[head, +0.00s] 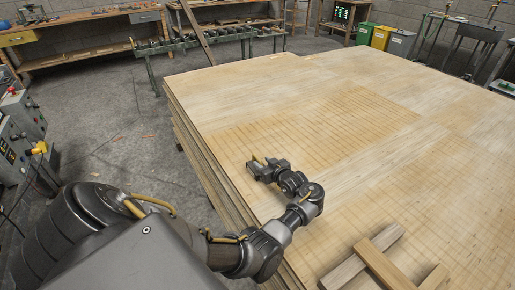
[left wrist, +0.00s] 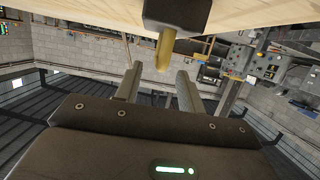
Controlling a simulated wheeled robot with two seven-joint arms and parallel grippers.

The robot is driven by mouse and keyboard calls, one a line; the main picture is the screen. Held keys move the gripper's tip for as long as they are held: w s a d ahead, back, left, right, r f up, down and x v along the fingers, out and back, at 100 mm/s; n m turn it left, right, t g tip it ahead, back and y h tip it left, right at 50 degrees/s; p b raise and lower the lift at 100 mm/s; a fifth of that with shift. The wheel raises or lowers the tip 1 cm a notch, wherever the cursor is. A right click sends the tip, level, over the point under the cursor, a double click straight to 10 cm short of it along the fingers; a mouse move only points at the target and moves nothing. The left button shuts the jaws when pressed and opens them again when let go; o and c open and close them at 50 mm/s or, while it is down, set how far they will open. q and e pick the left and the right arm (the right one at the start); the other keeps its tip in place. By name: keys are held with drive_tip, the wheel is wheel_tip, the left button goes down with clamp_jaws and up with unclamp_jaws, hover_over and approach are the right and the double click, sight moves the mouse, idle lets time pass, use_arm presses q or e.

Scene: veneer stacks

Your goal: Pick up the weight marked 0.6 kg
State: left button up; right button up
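A dark block with a brass-coloured upright piece (left wrist: 165,48), which looks like a weight, shows in the left wrist view, where the picture is upside down. It stands on the pale veneer. No marking on it can be read, so I cannot tell whether it is 0.6 kg. My left gripper (left wrist: 158,70) is open, its two grey fingers apart and the brass piece in line with the gap near their tips. In the head view the left gripper (head: 272,168) is low over the veneer stack (head: 240,95) near its left edge. My right gripper is not in view.
Crossed wooden battens (head: 380,262) lie on the veneer at the lower right. The rest of the stack's top is wide and clear. Grey control boxes (head: 22,125) stand at the left. A roller stand (head: 210,42), workbench and coloured bins (head: 382,37) are at the back.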

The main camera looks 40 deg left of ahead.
sight(257, 157)
use_arm(q)
drive_tip(key=shift+x, duration=2.6)
drive_tip(key=shift+f, duration=0.15)
clamp_jaws()
